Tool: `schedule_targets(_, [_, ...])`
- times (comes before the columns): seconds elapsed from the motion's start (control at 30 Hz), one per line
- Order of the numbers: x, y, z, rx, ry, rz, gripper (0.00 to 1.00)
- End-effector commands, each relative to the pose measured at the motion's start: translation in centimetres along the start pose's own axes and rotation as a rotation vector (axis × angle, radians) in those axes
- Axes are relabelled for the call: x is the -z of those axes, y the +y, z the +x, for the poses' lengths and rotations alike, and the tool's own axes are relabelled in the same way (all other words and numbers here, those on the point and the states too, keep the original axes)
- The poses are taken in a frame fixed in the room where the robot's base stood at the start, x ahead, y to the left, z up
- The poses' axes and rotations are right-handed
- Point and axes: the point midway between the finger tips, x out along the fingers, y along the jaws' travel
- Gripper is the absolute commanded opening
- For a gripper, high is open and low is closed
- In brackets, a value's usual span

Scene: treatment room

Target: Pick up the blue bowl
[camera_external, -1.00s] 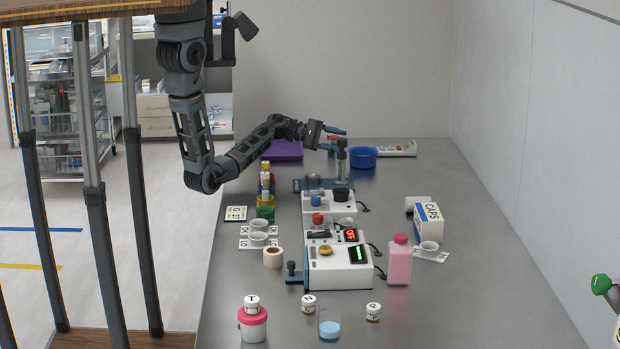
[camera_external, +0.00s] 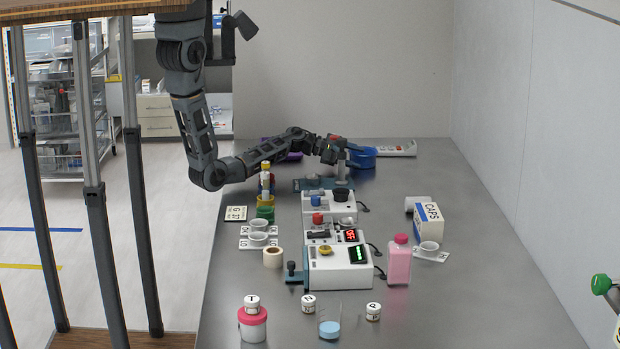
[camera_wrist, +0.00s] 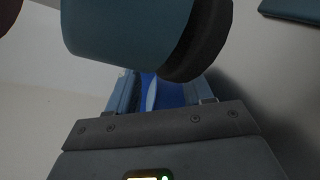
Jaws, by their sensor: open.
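The blue bowl (camera_external: 364,158) stands near the far end of the grey table in the external view, partly hidden on its left side by my gripper and a post. My gripper (camera_external: 344,151) is open, low over the table, close to the bowl's left side. In the wrist view, blue surface of the bowl (camera_wrist: 172,95) shows between the two fingers of my gripper (camera_wrist: 160,88). Whether a finger touches the bowl cannot be told.
A thick teal cylinder with a dark end (camera_wrist: 140,30) fills the upper wrist view, very near the fingers. A post (camera_external: 341,170) on a teal base stands by my gripper. A white packet (camera_external: 398,148) lies right of the bowl. The table's right side is mostly clear.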

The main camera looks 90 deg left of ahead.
Motion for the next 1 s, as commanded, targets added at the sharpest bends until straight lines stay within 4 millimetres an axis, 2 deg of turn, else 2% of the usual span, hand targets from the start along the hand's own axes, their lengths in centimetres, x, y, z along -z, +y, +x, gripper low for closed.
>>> schedule_targets(0.1, [0.00, 0.00, -0.02, 0.000, 0.000, 0.000, 0.51])
schedule_targets(0.63, [0.02, -0.01, -0.05, 0.000, 0.000, 0.000, 0.00])
schedule_targets(1.0, [0.00, 0.05, -0.05, -0.001, 0.000, 0.000, 0.00])
